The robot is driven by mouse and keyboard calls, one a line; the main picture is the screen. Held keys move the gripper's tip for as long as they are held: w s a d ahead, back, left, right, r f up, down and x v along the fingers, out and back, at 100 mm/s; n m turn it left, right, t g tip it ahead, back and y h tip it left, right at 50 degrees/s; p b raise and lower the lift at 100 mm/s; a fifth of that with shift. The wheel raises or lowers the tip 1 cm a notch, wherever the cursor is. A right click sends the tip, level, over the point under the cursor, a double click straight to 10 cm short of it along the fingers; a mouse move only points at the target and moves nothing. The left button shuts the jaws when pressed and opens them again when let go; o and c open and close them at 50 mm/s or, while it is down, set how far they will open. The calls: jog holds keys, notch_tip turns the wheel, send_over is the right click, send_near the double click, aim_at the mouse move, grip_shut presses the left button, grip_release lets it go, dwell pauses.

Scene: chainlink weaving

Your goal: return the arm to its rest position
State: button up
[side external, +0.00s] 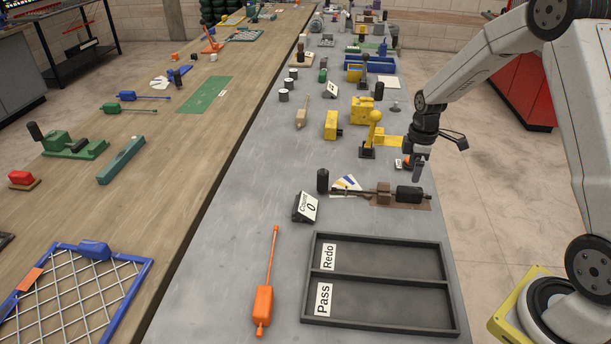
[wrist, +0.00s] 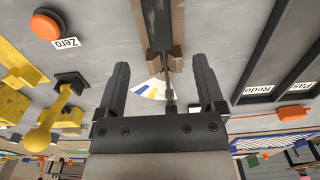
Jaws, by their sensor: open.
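My gripper (side external: 417,168) is over the far right part of the grey bench, pointing down. In the wrist view its two black fingers (wrist: 160,85) are spread apart with nothing held between them. Below it, a dark rod tool with a black handle (side external: 410,194) lies along brown supports on a brown base. The tool also shows in the wrist view (wrist: 158,22), beyond the fingertips and roughly in line with the gap. The fingers appear clear of the tool.
A yellow post fixture (side external: 374,130) stands close to my gripper. An orange button (wrist: 46,25) labelled Zero is nearby. A dark tray (side external: 375,283) marked Redo and Pass looks empty. An orange tool (side external: 264,300) lies to its left. A black-framed number sign (side external: 306,207) stands near the tool.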

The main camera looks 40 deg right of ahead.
jog(key=s+a+r+m+t, duration=0.1)
jog(key=s+a+m, duration=0.3)
jog(key=a, duration=0.5)
jog(key=s+a+r+m+t, duration=0.1)
jog(key=s+a+r+m, duration=0.3)
jog(key=s+a, duration=0.5)
jog(key=shift+s+r+m+t, duration=0.25)
jog(key=shift+r+m+t, duration=0.05)
jog(key=shift+m, duration=0.2)
